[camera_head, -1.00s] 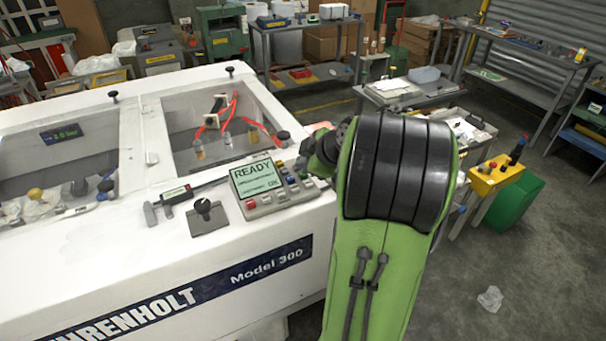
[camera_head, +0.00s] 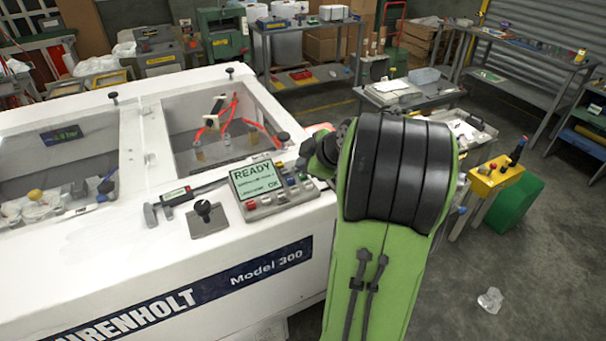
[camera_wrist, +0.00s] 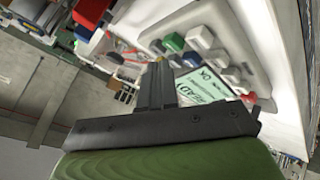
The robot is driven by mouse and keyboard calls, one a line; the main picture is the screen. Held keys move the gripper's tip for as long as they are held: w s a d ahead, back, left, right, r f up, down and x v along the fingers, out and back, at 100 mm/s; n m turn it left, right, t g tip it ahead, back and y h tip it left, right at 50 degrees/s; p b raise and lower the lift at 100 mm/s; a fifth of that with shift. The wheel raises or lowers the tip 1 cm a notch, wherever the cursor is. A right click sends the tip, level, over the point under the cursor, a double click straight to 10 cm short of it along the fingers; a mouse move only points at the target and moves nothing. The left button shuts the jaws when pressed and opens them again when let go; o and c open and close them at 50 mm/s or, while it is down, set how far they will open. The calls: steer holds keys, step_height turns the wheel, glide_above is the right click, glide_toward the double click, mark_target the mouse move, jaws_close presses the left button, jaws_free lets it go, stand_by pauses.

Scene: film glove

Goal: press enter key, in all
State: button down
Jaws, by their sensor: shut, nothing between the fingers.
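The control panel (camera_head: 258,209) lies on the white machine's top, with a lit screen (camera_head: 256,181) reading READY and OK and several small keys beside it. In the wrist view the panel (camera_wrist: 242,62) shows a green key (camera_wrist: 173,42), a blue key (camera_wrist: 193,59), pale keys (camera_wrist: 202,34) and a red key (camera_wrist: 248,97). I cannot tell which is the enter key. My gripper (camera_wrist: 156,68) is shut and empty, its tips near the panel's key side; whether they touch a key is unclear. In the head view my arm hides the gripper.
A black joystick (camera_head: 204,209) and a caliper (camera_head: 176,195) lie left of the panel on the white machine (camera_head: 120,245). A glass-covered bay with red tubes lies behind it. A yellow box (camera_head: 494,177) with a green one stands to the right. The floor at right is mostly clear.

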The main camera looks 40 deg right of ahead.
steer(key=shift+f, duration=0.1)
stand_by(0.5)
steer(key=shift+f+b, duration=0.4)
steer(key=shift+b, duration=0.35)
steer(key=shift+f+b, duration=0.4)
steer(key=shift+b, duration=0.1)
stand_by(0.3)
steer(key=shift+r, duration=0.1)
steer(key=shift+r+p, duration=0.5)
steer(key=shift+r, duration=0.3)
step_height(320, 180, up, 5)
steer(key=p, duration=0.3)
stand_by(0.8)
